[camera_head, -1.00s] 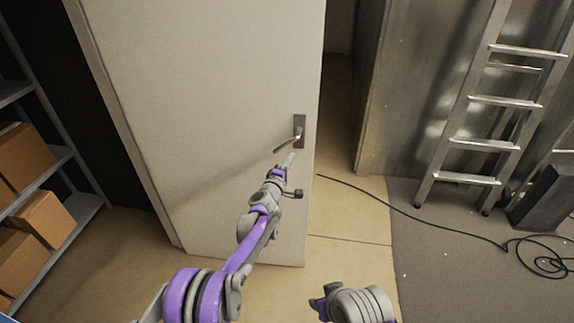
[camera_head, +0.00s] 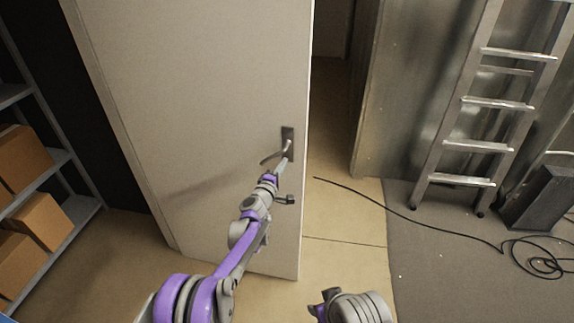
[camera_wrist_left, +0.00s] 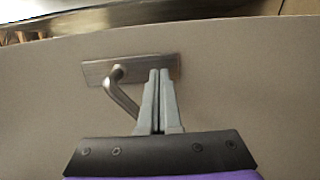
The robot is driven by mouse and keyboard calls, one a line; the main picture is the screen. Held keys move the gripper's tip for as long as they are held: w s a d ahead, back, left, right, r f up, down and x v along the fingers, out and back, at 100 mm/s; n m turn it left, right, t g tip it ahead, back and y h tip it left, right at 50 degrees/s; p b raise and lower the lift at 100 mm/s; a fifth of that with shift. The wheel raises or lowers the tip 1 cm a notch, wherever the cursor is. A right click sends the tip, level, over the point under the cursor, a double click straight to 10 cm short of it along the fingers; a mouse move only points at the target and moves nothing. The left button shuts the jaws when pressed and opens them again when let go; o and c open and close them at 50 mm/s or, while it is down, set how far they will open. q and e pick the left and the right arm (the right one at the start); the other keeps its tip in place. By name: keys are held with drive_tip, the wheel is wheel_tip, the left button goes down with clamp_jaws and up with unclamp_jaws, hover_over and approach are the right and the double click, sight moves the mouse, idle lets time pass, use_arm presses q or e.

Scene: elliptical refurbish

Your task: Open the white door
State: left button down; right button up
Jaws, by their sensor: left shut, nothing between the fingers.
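The white door (camera_head: 190,100) stands ajar in the head view, with a gap along its right edge. Its metal lever handle (camera_head: 272,157) sits on a dark plate near that edge. In the left wrist view the handle (camera_wrist_left: 121,98) lies just left of my left gripper (camera_wrist_left: 160,72). My left gripper (camera_head: 285,166) is shut with its fingers together and nothing between them. Its tips are beside the handle, close to the plate and door face; I cannot tell whether they touch. Part of my right arm shows at the bottom, but its fingertips do not show clearly.
A shelf with cardboard boxes (camera_head: 40,220) stands at the left. A metal ladder (camera_head: 474,146) leans at the right wall. A black cable (camera_head: 430,225) runs over the floor beside a dark box (camera_head: 545,197). The tan floor (camera_head: 340,215) right of the door is mostly clear.

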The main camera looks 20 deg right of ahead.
use_arm(q)
drive_tip(key=s+d, duration=0.3)
drive_tip(key=s, duration=0.7)
drive_tip(key=s+a+r+m+g, duration=0.2)
drive_tip(key=s+a+r+m, duration=0.25)
drive_tip(key=a+r, duration=0.2)
drive_tip(key=s+a+r+m+g, duration=0.1)
drive_tip(key=s+a+r+m, duration=0.2)
drive_tip(key=s+a+r, duration=0.4)
drive_tip(key=s+a+f+m+g+y, duration=0.1)
drive_tip(key=s+a+f+y, duration=0.2)
drive_tip(key=s+a, duration=0.6)
drive_tip(key=s+a+f+g+y, duration=0.2)
drive_tip(key=s+a+f+y, duration=0.2)
drive_tip(key=s+a, duration=0.5)
drive_tip(key=s+a+f+m+g+y, duration=0.1)
drive_tip(key=s+a+f+g+y, duration=0.1)
drive_tip(key=s+a+f+y, duration=0.2)
drive_tip(key=s+a+f, duration=0.3)
drive_tip(key=s+a, duration=0.3)
drive_tip(key=a, duration=0.1)
drive_tip(key=shift+a+f+m, duration=0.2)
drive_tip(key=shift+a+m, duration=0.05)
drive_tip(key=shift+m, duration=0.1)
